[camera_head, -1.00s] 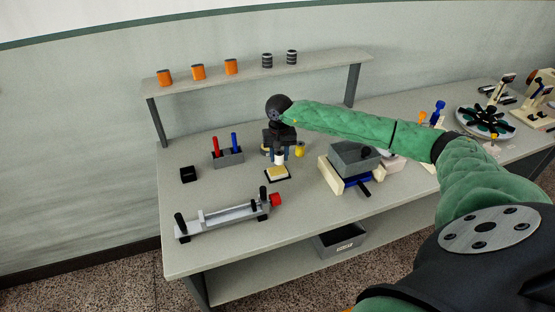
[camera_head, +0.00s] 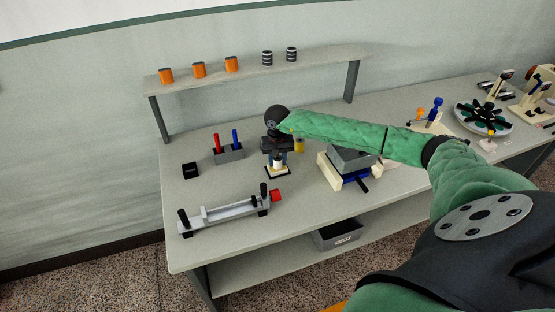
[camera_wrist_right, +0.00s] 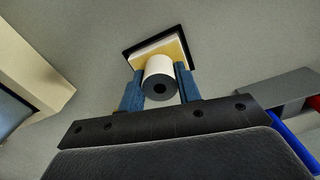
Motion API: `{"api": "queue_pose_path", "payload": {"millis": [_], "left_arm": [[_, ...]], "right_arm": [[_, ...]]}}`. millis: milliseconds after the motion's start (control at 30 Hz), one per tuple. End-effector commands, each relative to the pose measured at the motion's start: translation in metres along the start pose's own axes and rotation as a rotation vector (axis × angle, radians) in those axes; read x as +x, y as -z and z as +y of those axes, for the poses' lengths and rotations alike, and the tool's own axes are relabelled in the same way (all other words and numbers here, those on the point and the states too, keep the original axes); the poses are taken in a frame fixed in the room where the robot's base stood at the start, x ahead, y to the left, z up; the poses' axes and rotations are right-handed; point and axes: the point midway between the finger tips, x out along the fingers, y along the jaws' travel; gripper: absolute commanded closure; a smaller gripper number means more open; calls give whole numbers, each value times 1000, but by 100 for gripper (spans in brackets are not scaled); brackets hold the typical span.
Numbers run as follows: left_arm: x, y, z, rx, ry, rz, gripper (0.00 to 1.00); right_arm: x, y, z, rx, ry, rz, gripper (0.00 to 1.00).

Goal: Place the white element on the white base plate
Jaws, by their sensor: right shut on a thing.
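The white element (camera_wrist_right: 159,68) is a short white cylinder with a dark, holed end facing the right wrist camera. My right gripper (camera_wrist_right: 159,88) has its blue fingers shut on the sides of it. In the head view the right gripper (camera_head: 277,158) points down, with the white element (camera_head: 277,165) low between its fingers. The base plate (camera_wrist_right: 172,42) is a black-edged square with a white and yellowish top. In the head view the plate (camera_head: 285,173) lies on the table directly under the element. I cannot tell whether they touch. My left gripper is not in view.
A grey block with red and blue pegs (camera_head: 229,155) and a small black box (camera_head: 190,170) stand left. A long grey fixture (camera_head: 225,212) lies in front. A grey-topped cream device (camera_head: 350,165) stands close on the right. A yellow object (camera_head: 299,146) is behind.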

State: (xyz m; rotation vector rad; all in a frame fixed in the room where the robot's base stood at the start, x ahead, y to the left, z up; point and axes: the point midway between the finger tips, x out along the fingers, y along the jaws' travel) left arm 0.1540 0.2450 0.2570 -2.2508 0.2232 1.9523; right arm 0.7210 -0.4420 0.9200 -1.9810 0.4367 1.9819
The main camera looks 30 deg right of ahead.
Motion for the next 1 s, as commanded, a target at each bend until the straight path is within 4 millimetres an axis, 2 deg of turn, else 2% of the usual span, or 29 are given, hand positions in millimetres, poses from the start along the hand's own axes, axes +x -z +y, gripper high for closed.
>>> {"api": "queue_pose_path", "payload": {"millis": [300, 333, 433, 900, 1000], "left_arm": [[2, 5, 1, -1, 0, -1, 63], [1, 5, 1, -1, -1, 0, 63], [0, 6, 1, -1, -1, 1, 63], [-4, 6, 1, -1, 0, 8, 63], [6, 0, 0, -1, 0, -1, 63]], "right_arm": [[2, 0, 0, 0, 0, 0, 89], [2, 0, 0, 0, 0, 0, 63], [2, 0, 0, 0, 0, 0, 45], [-2, 0, 0, 0, 0, 0, 45], [-6, 1, 0, 0, 1, 2, 45]]}}
